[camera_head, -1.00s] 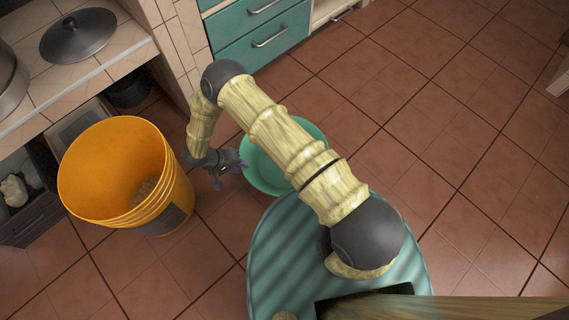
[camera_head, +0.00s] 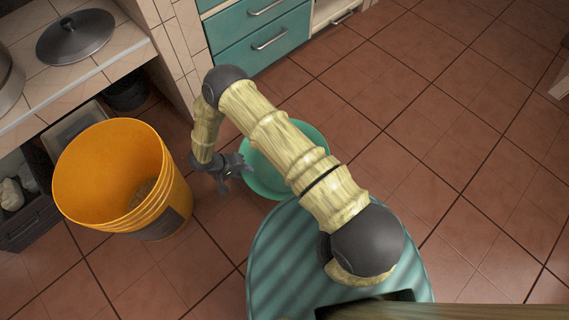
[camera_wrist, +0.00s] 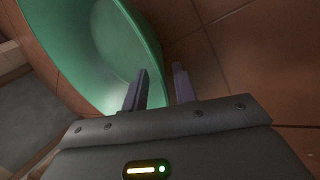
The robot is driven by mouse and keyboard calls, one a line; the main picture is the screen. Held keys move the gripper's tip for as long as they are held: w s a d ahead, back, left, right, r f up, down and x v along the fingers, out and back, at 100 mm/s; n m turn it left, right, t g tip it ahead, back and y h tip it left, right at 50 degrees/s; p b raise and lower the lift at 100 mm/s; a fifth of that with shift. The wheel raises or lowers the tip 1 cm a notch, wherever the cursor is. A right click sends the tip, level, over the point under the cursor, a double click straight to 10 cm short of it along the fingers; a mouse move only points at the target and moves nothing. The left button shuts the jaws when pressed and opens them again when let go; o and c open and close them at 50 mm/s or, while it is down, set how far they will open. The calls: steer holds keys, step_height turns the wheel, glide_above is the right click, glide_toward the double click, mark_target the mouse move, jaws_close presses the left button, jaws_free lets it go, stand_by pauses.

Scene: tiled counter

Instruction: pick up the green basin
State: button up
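The green basin (camera_head: 262,178) sits on the tiled floor, partly hidden behind my arm in the head view. In the wrist view the basin (camera_wrist: 84,38) fills the upper left, with its curved rim running down toward my fingers. My gripper (camera_head: 238,176) is at the basin's left edge in the head view. In the wrist view my gripper (camera_wrist: 158,84) has its two fingers apart, with a gap between them. The left finger overlaps the basin's rim in that view, and the right finger shows against the floor. I cannot tell whether either finger touches the basin.
An orange bucket (camera_head: 112,204) stands on the floor left of my gripper. A tiled counter (camera_head: 118,62) with a metal lid (camera_head: 76,40) is at upper left. Teal drawers (camera_head: 262,42) stand behind the basin. The floor to the right is clear.

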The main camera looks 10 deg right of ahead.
mark_target(250, 174)
steer(key=shift+b+x, duration=1.6)
steer(key=shift+x, duration=0.6)
steer(key=shift+f, duration=0.15)
jaws_close()
